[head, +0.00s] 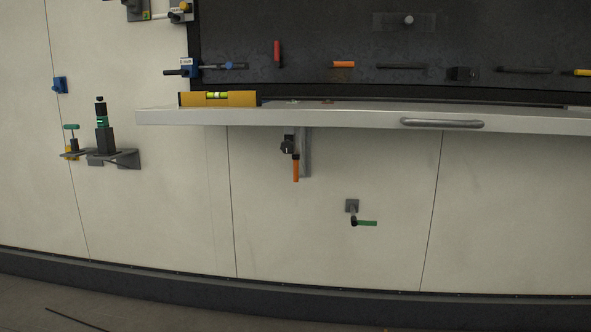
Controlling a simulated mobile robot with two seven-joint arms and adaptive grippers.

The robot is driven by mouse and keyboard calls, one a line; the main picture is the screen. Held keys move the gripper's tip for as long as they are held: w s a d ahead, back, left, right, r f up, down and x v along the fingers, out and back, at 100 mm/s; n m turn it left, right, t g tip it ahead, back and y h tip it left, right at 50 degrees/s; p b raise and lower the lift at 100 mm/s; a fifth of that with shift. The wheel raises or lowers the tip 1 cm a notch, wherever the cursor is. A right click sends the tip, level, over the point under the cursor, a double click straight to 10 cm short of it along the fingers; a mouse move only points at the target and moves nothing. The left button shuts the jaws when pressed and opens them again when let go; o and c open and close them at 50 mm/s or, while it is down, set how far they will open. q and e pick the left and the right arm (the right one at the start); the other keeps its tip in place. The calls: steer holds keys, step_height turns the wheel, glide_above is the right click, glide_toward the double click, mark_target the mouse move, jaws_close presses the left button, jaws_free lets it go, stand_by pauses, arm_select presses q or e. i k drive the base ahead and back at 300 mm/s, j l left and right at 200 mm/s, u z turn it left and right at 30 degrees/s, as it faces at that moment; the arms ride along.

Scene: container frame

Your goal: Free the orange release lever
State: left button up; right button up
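The orange release lever (296,170) hangs straight down below the grey shelf. Its upper end meets a dark pivot (288,145) on a grey bracket (306,155) fixed to the pale wall. I cannot tell from this view what, if anything, holds the lever in place. Neither of my grippers shows in the head view.
The long grey shelf (350,116) with a bar handle (442,123) juts out above the lever. A yellow spirit level (218,99) lies on its left end. A green-handled crank (364,223) is lower right. A small bracket (122,157) holds a dark cylinder at left.

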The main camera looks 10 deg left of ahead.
mark_target(296, 158)
steer(key=i+j+z, duration=0.2)
steer(key=j+z, duration=0.2)
steer(key=j, duration=0.75)
steer(key=j+z, duration=0.35)
steer(key=j, duration=0.85)
steer(key=k+j+z, duration=0.1)
steer(key=j+z, duration=0.3)
steer(key=j, duration=0.8)
